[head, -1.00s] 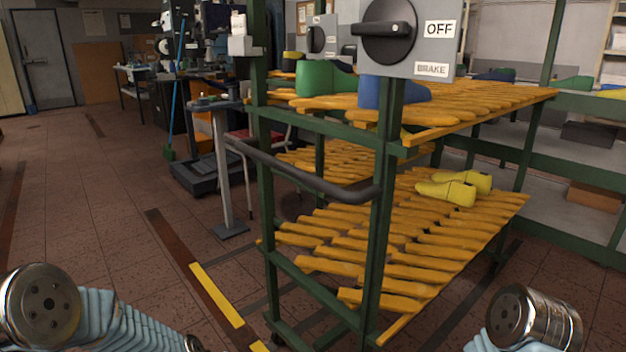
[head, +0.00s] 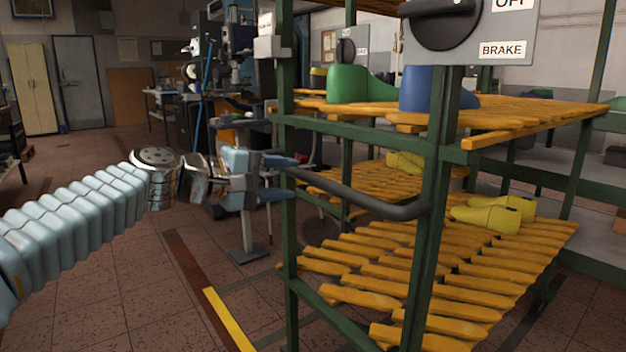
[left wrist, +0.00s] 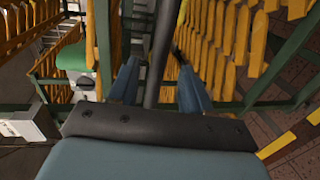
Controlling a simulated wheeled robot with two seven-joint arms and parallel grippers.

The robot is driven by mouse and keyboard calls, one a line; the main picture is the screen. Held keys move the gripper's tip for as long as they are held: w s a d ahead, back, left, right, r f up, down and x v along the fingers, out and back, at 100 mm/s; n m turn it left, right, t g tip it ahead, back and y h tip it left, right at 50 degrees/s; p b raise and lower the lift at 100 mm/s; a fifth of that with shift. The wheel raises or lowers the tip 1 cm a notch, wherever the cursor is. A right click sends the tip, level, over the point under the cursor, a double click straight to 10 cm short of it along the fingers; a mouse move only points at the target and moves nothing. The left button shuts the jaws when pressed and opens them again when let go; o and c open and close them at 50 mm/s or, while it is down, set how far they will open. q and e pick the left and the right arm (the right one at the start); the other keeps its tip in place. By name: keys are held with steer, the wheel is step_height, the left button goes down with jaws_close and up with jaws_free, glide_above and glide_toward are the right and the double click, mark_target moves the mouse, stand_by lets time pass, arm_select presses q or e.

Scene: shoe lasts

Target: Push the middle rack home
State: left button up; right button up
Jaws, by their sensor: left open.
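A green-framed rack (head: 433,220) with orange slatted shelves fills the right of the head view. A dark handle bar (head: 370,205) crosses its near end. My left gripper (head: 287,177) is open at the bar's left end. In the left wrist view its two blue fingers (left wrist: 160,67) stand on either side of a dark bar (left wrist: 162,45), with visible gaps, so it is not clamped. A black knob (head: 440,22) on a grey plate marked BRAKE is at the rack's upper front; its upper label is cut off. My right gripper is out of view.
Green (head: 347,84) and blue (head: 418,90) lasts stand on the upper shelf, yellow lasts (head: 490,214) on the lower. More orange slats show behind. Green rails (head: 590,268) stand at the right. Tiled floor (head: 130,280) is open at the left, with a yellow floor strip (head: 228,320).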

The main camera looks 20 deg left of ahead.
mark_target(306, 179)
arm_select(q)
steer(key=x, duration=0.6)
steer(key=shift+w+d+f, duration=0.1)
steer(key=shift+w+d, duration=0.05)
steer(key=shift+w, duration=0.15)
steer(key=shift+c, duration=0.5)
jaws_close()
